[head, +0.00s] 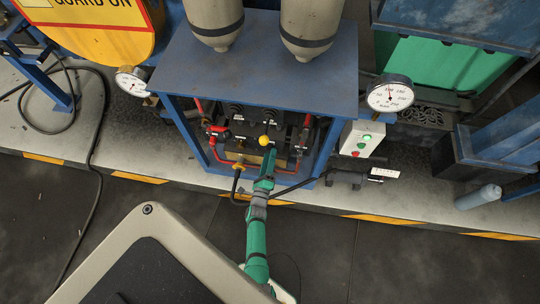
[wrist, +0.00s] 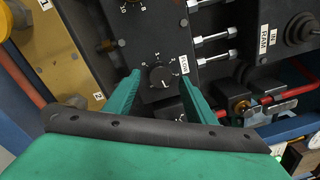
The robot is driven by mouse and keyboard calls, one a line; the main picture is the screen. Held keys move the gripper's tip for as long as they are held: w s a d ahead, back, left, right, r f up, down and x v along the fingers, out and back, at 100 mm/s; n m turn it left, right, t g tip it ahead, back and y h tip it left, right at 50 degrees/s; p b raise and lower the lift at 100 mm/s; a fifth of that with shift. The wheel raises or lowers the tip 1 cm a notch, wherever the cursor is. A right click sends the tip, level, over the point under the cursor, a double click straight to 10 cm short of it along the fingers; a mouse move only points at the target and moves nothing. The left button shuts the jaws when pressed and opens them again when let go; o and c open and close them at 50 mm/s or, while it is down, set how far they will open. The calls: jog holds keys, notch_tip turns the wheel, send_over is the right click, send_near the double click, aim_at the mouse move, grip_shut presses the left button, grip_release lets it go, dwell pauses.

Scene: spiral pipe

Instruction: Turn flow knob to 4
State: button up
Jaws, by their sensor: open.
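The flow knob (wrist: 161,77) is a small round black knob on a dark panel, beside a white "FLOW" label (wrist: 184,65) in the wrist view. Small scale marks ring it, too small to read surely. A light mark on the knob points toward the lower side of the picture. My gripper (wrist: 159,74) is open, with one green finger on the left of the knob and one on the right. Gaps show between fingers and knob in the picture; the depth is hard to judge. In the head view my gripper (head: 269,153) reaches into the blue frame, and the knob cannot be made out.
Another dial (wrist: 133,3) sits above the flow knob. Silver fittings (wrist: 213,42) and a black "RAM" lever (wrist: 300,28) are to the right. In the head view a yellow ball (head: 264,141) is close to my gripper, under the blue frame's top (head: 255,65).

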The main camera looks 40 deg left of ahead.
jog(key=v, duration=0.9)
jog(key=shift+s+d, duration=0.2)
jog(key=shift+s, duration=0.05)
jog(key=shift+w, duration=0.1)
jog(key=s+d+r+n+h, duration=0.4)
jog(key=s+d+r+n, duration=0.55)
jog(key=d, duration=0.65)
jog(key=s+d+r+n+h, duration=0.1)
jog(key=s+d+r+n, duration=0.1)
jog(key=r, duration=0.5)
jog(key=s+d+r+n+g+h, duration=0.1)
jog(key=s+d+r+n, duration=0.2)
jog(key=r, duration=0.4)
jog(key=s+d+r+n+h, duration=0.1)
jog(key=s+d+r+n, duration=0.2)
jog(key=s+d+r, duration=0.2)
notch_tip(320, 180, up, 3)
jog(key=shift+d+f+h, duration=0.15)
jog(key=shift+d+h, duration=0.25)
jog(key=shift+d, duration=0.15)
